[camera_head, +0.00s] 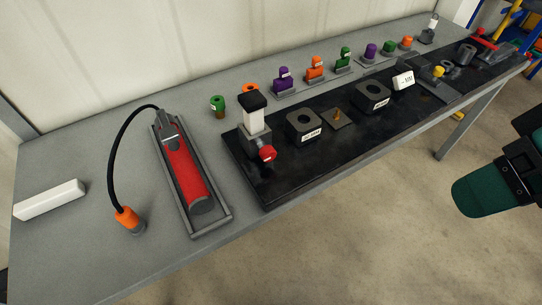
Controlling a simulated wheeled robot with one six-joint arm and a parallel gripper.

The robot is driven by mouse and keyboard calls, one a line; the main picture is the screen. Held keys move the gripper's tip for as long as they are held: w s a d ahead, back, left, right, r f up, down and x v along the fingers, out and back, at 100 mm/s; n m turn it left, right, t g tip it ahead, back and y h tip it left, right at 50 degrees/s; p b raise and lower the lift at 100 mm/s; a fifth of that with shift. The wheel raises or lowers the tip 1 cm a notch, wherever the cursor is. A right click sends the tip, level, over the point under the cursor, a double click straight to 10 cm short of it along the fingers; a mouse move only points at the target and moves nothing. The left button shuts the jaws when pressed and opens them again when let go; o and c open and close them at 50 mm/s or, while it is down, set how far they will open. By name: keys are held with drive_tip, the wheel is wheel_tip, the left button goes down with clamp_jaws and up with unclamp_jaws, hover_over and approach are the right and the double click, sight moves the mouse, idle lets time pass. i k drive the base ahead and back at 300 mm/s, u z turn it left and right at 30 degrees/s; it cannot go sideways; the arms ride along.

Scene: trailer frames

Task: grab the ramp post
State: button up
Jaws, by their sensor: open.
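No thing here is plainly marked as the ramp post, and I cannot tell for sure which one it is. A white upright post with a black cap (253,115) stands on a dark block at the near left end of the black mat, with a red knob (267,153) at its foot. A smaller white upright piece (432,25) stands on a dark base at the far end of the bench. A teal and black part of my arm shows at the right edge, off the bench and apart from both. My gripper's fingers are not in view.
The grey bench (75,237) runs along a pale wall. A red cylinder (187,172) with a black hose lies in a grey tray. A white bar (49,199) lies at left. Dark blocks sit on the black mat (290,185); several coloured pieces stand behind. Floor in front is clear.

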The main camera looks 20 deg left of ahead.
sight(253, 103)
drive_tip(key=u, duration=0.25)
drive_tip(key=k, duration=1)
drive_tip(key=u, duration=1.5)
drive_tip(key=i, duration=1.1)
drive_tip(key=z, duration=0.25)
